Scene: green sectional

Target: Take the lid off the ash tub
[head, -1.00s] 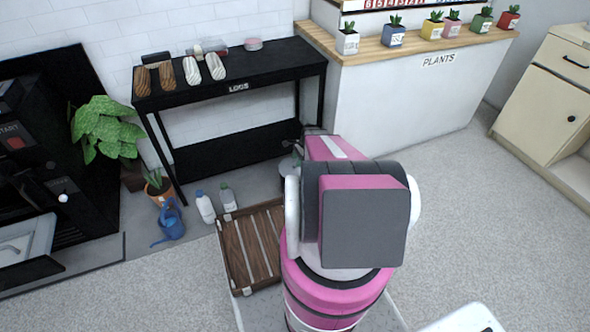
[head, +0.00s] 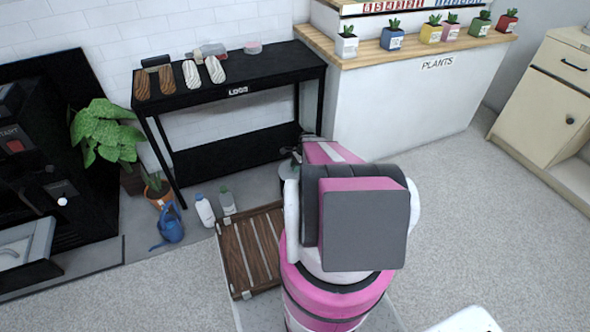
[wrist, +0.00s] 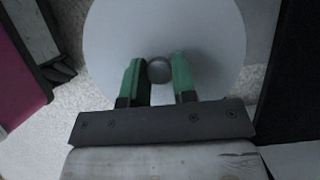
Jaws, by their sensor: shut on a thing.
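The lid (wrist: 165,30) is a pale grey disc that fills the upper middle of the wrist view. A round grey knob (wrist: 159,71) stands at its middle. My gripper (wrist: 158,62) has its two green fingers closed on this knob, one on each side. The tub's body is hidden under the lid in the wrist view. In the head view my pink arm covers most of that spot, and only a grey edge of what may be the tub (head: 287,171) shows left of it. I cannot tell whether the lid still touches the tub.
A wooden slatted crate or rack (head: 248,250), two bottles (head: 205,209) and a blue watering can (head: 170,228) are on the floor to the left. A white counter with plants (head: 410,100) stands behind.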

